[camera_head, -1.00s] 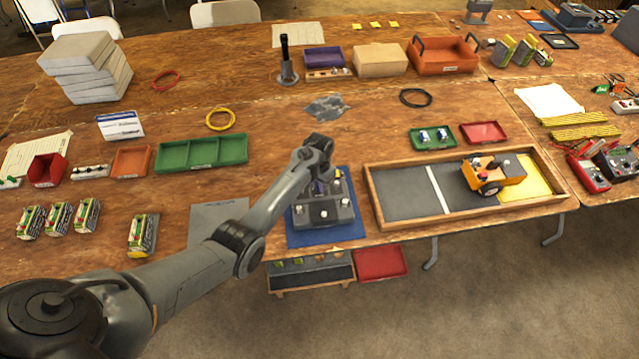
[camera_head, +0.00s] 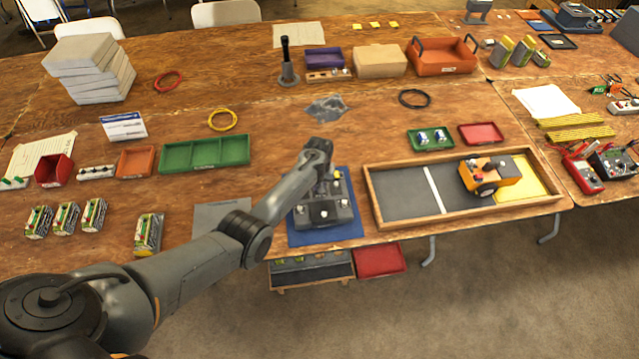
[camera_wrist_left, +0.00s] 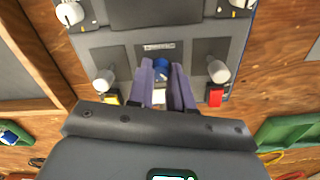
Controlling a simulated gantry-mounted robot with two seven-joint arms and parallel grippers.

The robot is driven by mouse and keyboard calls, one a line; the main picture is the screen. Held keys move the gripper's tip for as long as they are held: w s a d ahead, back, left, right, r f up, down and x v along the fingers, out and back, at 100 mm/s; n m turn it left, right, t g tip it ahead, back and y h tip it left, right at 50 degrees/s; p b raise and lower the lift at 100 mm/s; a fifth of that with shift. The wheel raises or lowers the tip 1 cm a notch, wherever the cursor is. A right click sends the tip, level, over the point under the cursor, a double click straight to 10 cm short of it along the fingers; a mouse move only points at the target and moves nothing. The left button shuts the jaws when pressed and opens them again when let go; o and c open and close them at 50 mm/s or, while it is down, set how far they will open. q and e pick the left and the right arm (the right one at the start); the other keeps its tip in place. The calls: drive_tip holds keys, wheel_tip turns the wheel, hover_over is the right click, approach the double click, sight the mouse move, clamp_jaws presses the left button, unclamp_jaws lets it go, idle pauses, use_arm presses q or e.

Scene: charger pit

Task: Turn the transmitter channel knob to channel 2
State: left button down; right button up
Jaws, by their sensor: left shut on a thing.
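The transmitter (camera_head: 322,212) is a dark grey box on a blue mat (camera_head: 325,238) near the table's front edge. In the left wrist view its panel (camera_wrist_left: 200,45) has knobs and levers at the sides. The blue channel knob (camera_wrist_left: 162,68) sits in the middle below a small label, between the fingers of my left gripper (camera_wrist_left: 162,82). The fingers are shut on the knob from both sides. In the head view my left arm hides the knob and most of this gripper (camera_head: 322,180). The knob's pointer and channel marks are too small to read. My right gripper is not in view.
A wooden-framed tray (camera_head: 400,205) with an orange vehicle (camera_head: 488,175) stands close right of the transmitter. A grey sheet (camera_head: 220,212) and several battery packs (camera_head: 148,235) lie to the left. A green tray (camera_head: 205,153) is behind them.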

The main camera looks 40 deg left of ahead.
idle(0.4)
use_arm(q)
drive_tip(key=c, duration=1)
unclamp_jaws()
drive_tip(key=shift+r+p, duration=0.35)
drive_tip(key=shift+r, duration=0.25)
drive_tip(key=shift+r+p, duration=1.05)
drive_tip(key=shift+r, duration=3.7)
